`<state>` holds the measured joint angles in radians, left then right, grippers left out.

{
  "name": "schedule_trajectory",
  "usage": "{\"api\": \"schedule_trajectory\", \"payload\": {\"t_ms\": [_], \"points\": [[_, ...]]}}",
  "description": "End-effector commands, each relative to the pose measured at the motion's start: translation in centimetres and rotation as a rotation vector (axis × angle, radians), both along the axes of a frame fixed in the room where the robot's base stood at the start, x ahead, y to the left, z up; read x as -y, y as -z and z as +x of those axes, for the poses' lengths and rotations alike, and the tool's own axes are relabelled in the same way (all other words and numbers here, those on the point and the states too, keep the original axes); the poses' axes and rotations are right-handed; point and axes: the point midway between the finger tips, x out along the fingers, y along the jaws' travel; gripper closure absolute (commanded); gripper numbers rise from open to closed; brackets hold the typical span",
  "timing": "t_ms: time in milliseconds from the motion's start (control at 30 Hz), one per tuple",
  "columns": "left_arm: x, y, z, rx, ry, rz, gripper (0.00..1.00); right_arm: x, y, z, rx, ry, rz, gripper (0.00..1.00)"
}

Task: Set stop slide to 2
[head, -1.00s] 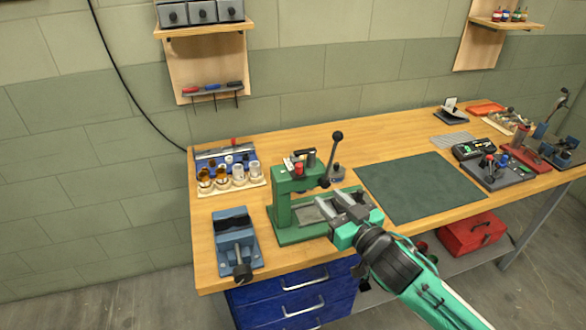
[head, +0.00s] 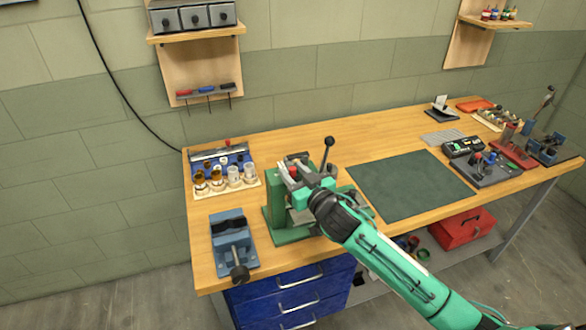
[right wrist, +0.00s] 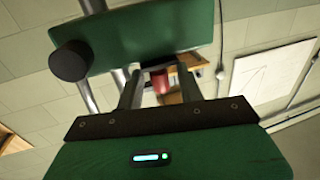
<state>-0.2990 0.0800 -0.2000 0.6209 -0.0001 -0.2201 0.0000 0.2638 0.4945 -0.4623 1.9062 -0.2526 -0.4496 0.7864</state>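A green press (head: 279,205) with a black-knobbed lever (head: 328,143) stands on the bench. A small red part (head: 293,172) sits at its top, probably on the stop slide. I cannot read any slide marking or setting. My right gripper (head: 293,177) is at the top of the press and hides part of it. In the right wrist view its two grey fingers (right wrist: 160,82) are apart. A red piece (right wrist: 161,84) shows in the gap, with space on both sides. Contact cannot be told. The press's green head (right wrist: 150,38) with a black knob fills the top. My left gripper is not in view.
A blue vise (head: 232,243) stands left of the press, with a rack of cups (head: 225,180) behind it. A dark green mat (head: 410,185) lies to the right. Electronics and tools fill the far right bench end. A wall shelf (head: 195,35) hangs above.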

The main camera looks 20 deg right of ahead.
Motion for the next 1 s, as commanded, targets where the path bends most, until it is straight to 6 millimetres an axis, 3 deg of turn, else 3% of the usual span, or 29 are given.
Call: {"api": "schedule_trajectory", "payload": {"t_ms": [367, 567, 800, 1000], "points": [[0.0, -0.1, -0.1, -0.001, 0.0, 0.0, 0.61, -0.2, 0.1, 0.5, 0.0, 0.0, 0.0, 0.63], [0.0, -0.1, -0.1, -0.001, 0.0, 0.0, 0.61, -0.1, 0.0, 0.5, 0.0, 0.0, 0.0, 1.0], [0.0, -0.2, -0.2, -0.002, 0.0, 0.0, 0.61, -0.2, 0.0, 0.4, -0.001, 0.0, 0.001, 1.0], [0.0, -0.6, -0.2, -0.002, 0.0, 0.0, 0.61, -0.1, 0.0, -0.9, -0.001, -0.001, 0.002, 1.0]]}}
